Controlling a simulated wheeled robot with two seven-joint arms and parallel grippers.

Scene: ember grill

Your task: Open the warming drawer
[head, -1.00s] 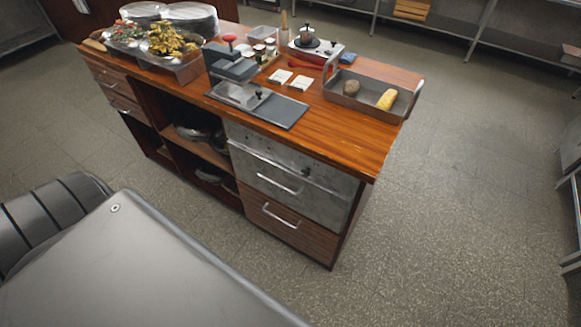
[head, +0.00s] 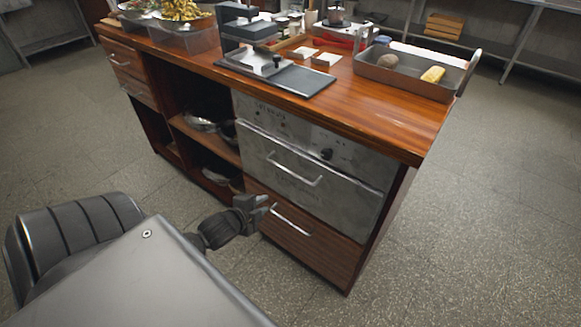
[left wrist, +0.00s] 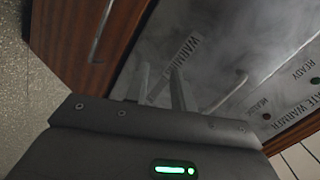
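The warming drawer (head: 338,197) has a grey metal front with a silver bar handle (head: 294,168) and looks shut in the counter. In the left wrist view its lettered front (left wrist: 205,45) shows at a tilt, with the handle (left wrist: 230,92) right of my fingers. My left gripper (head: 268,206) is in front of the cabinet, low and left of the metal handle, near the wooden drawer below. In the left wrist view its two fingers (left wrist: 161,82) stand apart with nothing seen between them. I cannot tell whether they touch the front. My right gripper is not in view.
Open shelves (head: 205,140) lie to the left. A metal tray (head: 400,75) with food stands on the counter. Floor to the right is clear.

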